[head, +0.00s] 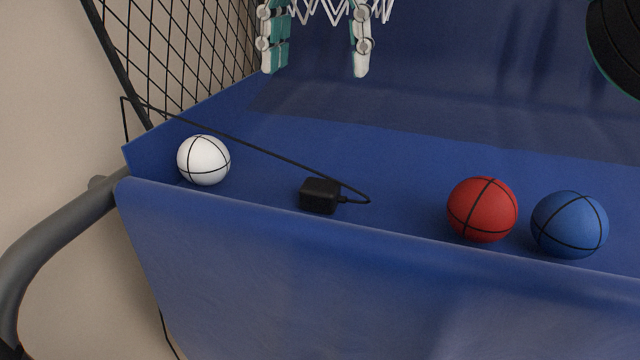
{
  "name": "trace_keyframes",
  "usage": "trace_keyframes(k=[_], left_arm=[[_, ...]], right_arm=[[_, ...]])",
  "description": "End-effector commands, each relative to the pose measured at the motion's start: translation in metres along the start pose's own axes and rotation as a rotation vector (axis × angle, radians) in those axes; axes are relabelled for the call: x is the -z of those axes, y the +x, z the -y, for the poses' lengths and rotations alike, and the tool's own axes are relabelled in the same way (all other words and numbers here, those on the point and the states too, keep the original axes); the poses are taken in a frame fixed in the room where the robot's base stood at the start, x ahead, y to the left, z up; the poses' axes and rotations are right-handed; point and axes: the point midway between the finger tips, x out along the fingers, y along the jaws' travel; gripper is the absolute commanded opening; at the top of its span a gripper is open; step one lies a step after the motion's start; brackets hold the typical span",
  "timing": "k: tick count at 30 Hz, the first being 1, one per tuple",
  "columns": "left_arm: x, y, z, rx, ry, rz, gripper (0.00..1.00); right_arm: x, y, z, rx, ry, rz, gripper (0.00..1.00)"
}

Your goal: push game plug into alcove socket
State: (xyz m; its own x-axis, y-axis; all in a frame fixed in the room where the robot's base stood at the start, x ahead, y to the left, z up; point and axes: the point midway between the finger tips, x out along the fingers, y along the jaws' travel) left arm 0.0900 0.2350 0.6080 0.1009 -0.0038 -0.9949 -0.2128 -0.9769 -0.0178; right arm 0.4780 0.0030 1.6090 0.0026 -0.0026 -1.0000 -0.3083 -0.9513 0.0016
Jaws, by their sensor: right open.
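The black game plug (320,195) is a small dark block lying on the blue ramp, just behind its front edge. A thin black cord leaves its right side, loops, and runs back up left to the netted side frame. My right gripper (317,71) is at the top of the head view, above and behind the plug as seen here. Its two teal and white fingers are spread apart with nothing between them. The fingers are clear of the plug. My left gripper is not in view. I see no alcove socket in this view.
A white ball (204,160) lies left of the plug. A red ball (482,210) and a blue ball (569,224) lie to its right. A black net (190,50) and a grey tube (50,235) stand at the left. The ramp around the plug is mostly clear.

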Motion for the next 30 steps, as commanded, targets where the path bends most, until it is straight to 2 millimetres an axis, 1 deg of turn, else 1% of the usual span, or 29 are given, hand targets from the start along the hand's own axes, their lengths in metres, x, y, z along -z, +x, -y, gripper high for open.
trace_keyframes(k=[1,5,8,11,13,16,19,22,26,30], left_arm=[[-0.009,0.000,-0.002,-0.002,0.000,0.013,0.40],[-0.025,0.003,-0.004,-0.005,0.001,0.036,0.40],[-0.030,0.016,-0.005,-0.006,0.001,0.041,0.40],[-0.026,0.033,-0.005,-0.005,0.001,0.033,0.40],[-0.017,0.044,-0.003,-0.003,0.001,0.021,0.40],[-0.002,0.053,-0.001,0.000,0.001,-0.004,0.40],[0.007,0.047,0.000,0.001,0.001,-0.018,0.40],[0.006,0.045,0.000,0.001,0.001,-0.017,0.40],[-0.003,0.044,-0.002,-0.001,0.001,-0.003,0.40],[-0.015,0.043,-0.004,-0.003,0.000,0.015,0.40]], right_arm=[[0.000,0.000,0.000,0.000,0.000,0.000,0.75],[0.000,0.006,0.000,0.001,0.000,0.002,0.75],[0.000,0.023,0.001,0.000,-0.002,0.004,0.75],[0.000,0.046,0.000,0.001,-0.003,0.006,0.75],[0.000,0.062,0.000,0.002,-0.003,0.006,0.75],[0.000,0.082,0.000,0.002,-0.003,0.005,0.75],[0.000,0.095,-0.001,-0.002,-0.001,0.002,0.75],[0.000,0.109,0.000,0.000,0.000,0.001,0.75],[0.000,0.120,0.000,0.001,0.000,0.001,0.75],[0.000,0.123,0.000,0.002,0.001,0.002,0.75]])
